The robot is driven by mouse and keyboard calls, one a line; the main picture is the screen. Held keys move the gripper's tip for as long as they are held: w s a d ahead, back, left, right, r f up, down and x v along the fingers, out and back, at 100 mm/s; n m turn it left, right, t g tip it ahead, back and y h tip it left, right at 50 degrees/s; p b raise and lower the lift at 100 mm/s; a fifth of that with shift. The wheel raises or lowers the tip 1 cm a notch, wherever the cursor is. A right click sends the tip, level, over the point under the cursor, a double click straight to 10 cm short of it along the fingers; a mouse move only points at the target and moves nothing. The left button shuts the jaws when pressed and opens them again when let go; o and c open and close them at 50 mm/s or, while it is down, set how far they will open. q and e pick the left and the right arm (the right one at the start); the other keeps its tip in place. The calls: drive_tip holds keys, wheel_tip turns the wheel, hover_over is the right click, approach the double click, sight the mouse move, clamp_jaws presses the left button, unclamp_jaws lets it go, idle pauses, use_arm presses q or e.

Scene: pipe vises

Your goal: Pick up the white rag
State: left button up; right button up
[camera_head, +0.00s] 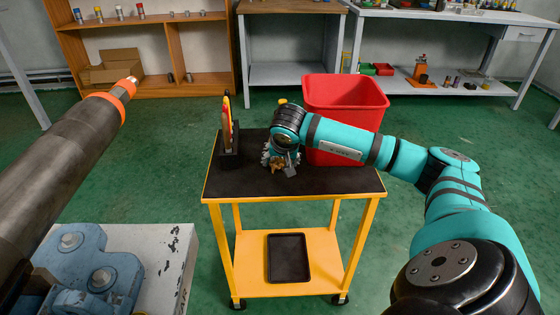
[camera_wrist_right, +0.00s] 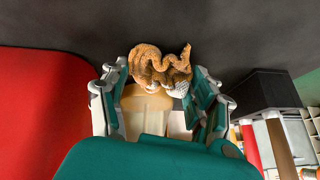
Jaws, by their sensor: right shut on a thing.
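A crumpled brown-orange rag (camera_wrist_right: 160,65) with a greyish-white patch (camera_wrist_right: 180,89) at its lower right sits between the fingertips of my right gripper (camera_wrist_right: 163,80). No separate, plainly white rag can be made out. My left gripper is not in view.
A red bin (camera_head: 345,92) stands at the cart's back right, close to my right arm. A black holder (camera_head: 229,158) with upright tools stands left of the gripper. A black tray (camera_head: 287,258) lies on the lower shelf. A large pipe (camera_head: 60,160) and blue vise (camera_head: 90,265) fill the left.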

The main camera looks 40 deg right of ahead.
sight(280, 160)
drive_tip(key=shift+r, duration=0.1)
drive_tip(key=shift+a+r, duration=0.1)
drive_tip(key=shift+r, duration=0.1)
wheel_tip(280, 160, up, 7)
drive_tip(key=shift+a+f+p, duration=0.1)
drive_tip(key=shift+f+p, duration=0.05)
drive_tip(key=shift+p, duration=0.65)
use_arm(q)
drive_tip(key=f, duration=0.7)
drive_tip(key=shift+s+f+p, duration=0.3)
use_arm(e)
drive_tip(key=s+a, duration=0.2)
drive_tip(key=a, duration=0.7)
drive_tip(key=s+a, duration=0.1)
drive_tip(key=a, duration=0.9)
drive_tip(key=shift+s+a+f, duration=0.15)
drive_tip(key=shift+s, duration=0.2)
drive_tip(key=shift+o, duration=0.4)
